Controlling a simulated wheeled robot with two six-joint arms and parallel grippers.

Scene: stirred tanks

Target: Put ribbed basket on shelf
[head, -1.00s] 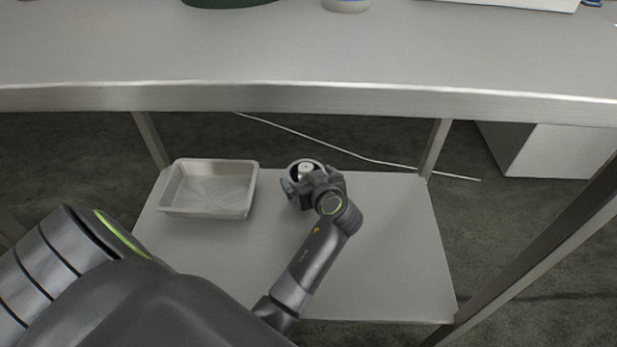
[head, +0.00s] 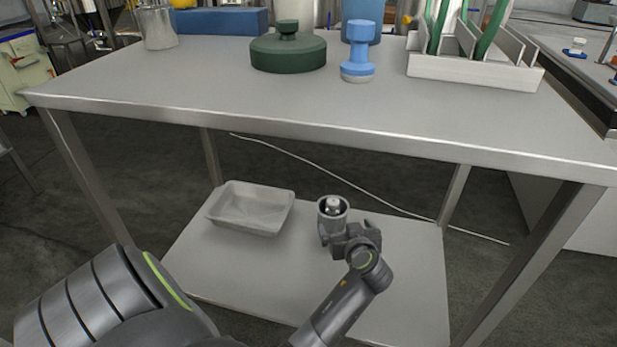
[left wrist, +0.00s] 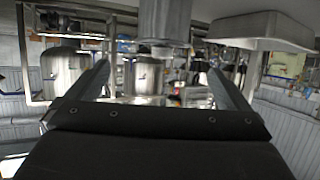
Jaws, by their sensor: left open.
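A grey metal cylinder (head: 326,217) with an open top and a pale knob inside stands upright on the lower shelf (head: 225,272). It may be the ribbed basket; I cannot make out ribs. My left gripper (head: 340,234) is at its near side, open. In the left wrist view, which appears upside down, the cylinder (left wrist: 165,22) shows at the top, in line with the gap between the open fingers (left wrist: 165,82). Nothing is visibly clamped; I cannot tell whether a finger touches it. My right gripper is not in view.
A grey tray (head: 250,212) sits left of the cylinder on the lower shelf. The worktop (head: 220,85) above holds a green lidded pot (head: 288,56), a blue dumbbell-shaped item (head: 358,58) and a white rack (head: 470,72). Table legs (head: 85,180) flank the shelf. Its right part is clear.

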